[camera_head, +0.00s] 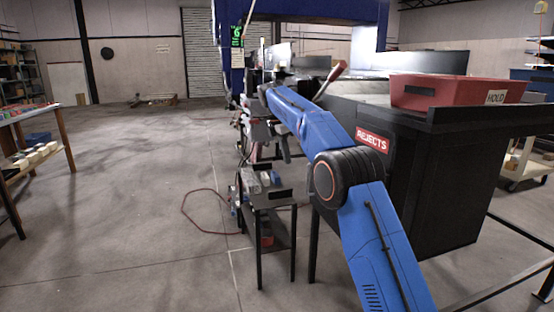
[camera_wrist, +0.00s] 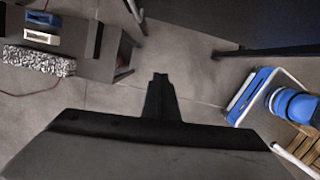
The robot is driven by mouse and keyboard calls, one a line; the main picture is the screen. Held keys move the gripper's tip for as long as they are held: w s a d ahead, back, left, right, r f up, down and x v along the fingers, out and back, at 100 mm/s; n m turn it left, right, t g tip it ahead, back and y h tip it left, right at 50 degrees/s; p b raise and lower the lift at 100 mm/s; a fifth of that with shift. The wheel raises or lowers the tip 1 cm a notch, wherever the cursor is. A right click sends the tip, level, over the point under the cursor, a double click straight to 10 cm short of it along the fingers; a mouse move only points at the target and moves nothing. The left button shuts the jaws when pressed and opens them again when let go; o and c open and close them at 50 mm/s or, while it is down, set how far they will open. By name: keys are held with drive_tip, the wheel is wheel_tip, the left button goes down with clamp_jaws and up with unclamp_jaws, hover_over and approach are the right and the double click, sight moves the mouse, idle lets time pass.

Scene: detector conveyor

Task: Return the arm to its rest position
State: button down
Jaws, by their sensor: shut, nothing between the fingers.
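My blue arm (camera_head: 375,235) rises from the lower right in the head view, bends at a dark elbow joint, and reaches forward and left beside the black rejects bin (camera_head: 432,180). My gripper (camera_wrist: 158,78) shows in the wrist view as a dark narrow shape pointing down over the grey floor. Its fingers are together with nothing between them. In the head view the gripper is small and hard to pick out from the clutter behind the far end of the arm.
A red HOLD tray (camera_head: 455,91) sits on the bin's top. A small dark stand (camera_head: 268,200) with items is below the arm. A red cable (camera_head: 186,207) lies on the floor. A table (camera_head: 38,165) is at left.

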drive_tip(key=s+d+r+m+t+y, duration=0.1)
drive_tip(key=s+d+r+m, duration=0.25)
drive_tip(key=s+d, duration=0.45)
drive_tip(key=s+d+r+m, duration=0.3)
drive_tip(key=s+d+m, duration=0.1)
drive_tip(key=s, duration=0.7)
drive_tip(key=s+d+r+m+t+y, duration=0.1)
drive_tip(key=s+d+r+m, duration=0.2)
drive_tip(key=s+d, duration=0.5)
drive_tip(key=s+d+f+m, duration=0.2)
drive_tip(key=s+f+m, duration=0.15)
drive_tip(key=s, duration=0.65)
drive_tip(key=s+d+f+m, duration=0.1)
drive_tip(key=s+f+m, duration=0.25)
drive_tip(key=s, duration=0.75)
drive_tip(key=s+d+f+m+t, duration=0.1)
drive_tip(key=s+f+m, duration=0.4)
drive_tip(key=s+f, duration=0.9)
drive_tip(key=shift+s+d+t+y, duration=0.35)
drive_tip(key=shift+s+d, duration=0.25)
drive_tip(key=shift+s, duration=0.5)
